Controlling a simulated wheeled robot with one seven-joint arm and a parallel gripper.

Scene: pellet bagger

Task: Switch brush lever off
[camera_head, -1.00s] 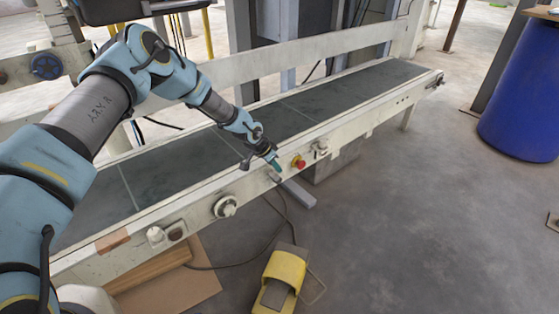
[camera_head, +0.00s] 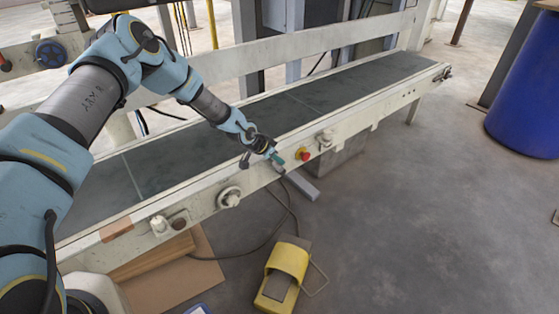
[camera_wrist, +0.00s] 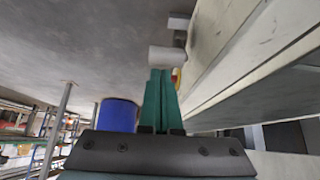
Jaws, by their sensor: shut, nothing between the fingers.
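My gripper (camera_head: 277,160) is shut and empty, at the front side rail of the conveyor (camera_head: 195,204). Its green fingers (camera_wrist: 160,75) are together in the wrist view. A pale cylindrical piece (camera_wrist: 167,56) sits just beyond the fingertips there and may be the lever; I cannot tell whether they touch. In the head view a small pale fitting (camera_head: 281,170) shows just below the fingertips, partly hidden by them. I cannot read any label or the lever's position.
A red and yellow button (camera_head: 303,154) and a pale knob (camera_head: 325,138) lie right of my gripper. A round knob (camera_head: 229,197) is to its left. A yellow foot pedal (camera_head: 287,262) stands on the floor below. A blue barrel (camera_head: 525,90) is far right.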

